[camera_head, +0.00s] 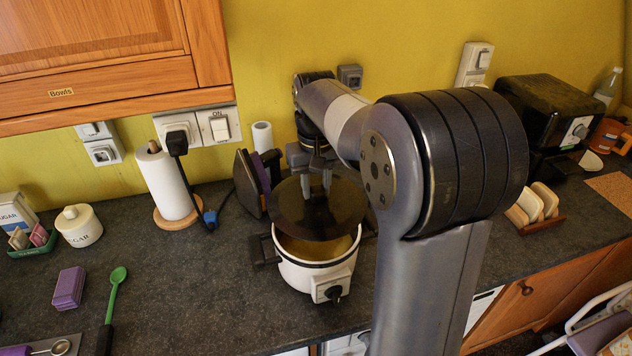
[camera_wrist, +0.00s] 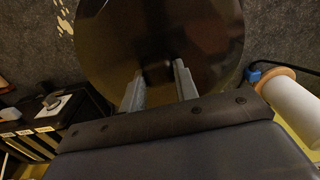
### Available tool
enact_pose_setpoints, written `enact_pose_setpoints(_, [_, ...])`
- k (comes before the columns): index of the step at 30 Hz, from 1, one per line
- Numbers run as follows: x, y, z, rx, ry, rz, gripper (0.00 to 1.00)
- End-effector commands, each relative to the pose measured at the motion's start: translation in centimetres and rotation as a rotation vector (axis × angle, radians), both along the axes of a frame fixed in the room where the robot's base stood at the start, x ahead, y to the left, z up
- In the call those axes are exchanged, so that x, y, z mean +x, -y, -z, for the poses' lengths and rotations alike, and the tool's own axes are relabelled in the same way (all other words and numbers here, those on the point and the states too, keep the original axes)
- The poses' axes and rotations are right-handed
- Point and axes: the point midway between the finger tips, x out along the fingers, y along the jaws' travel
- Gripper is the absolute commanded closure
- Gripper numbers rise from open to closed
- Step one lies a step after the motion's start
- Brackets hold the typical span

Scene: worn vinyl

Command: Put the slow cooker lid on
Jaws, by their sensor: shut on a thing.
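The slow cooker (camera_head: 304,272) is a white pot with a dark handle and a front knob, standing on the dark counter. Its dark round lid (camera_head: 290,208) is held above it, apart from the rim at the front, where the pale inside shows. My gripper (camera_head: 317,184) is shut on the lid's knob from above. In the wrist view the lid (camera_wrist: 110,35) fills the upper middle, and my gripper's fingers (camera_wrist: 160,85) close around its knob. The lid hides the back of the pot, and my arm covers part of the right side.
A paper towel roll (camera_head: 166,184) and a dark iron (camera_head: 250,182) stand left of and behind the cooker. A green spoon (camera_head: 115,285) and a sugar jar (camera_head: 78,226) are further left. A black toaster oven (camera_head: 540,110) and a toast rack (camera_head: 535,208) are at right.

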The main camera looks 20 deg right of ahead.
Motion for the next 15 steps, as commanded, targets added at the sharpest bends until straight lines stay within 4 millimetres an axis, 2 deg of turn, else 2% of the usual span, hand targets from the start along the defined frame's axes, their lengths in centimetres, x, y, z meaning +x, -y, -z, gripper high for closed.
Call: enact_pose_setpoints(15, [0.0, 0.0, 3.9, 0.0, -0.001, 0.0, 1.0])
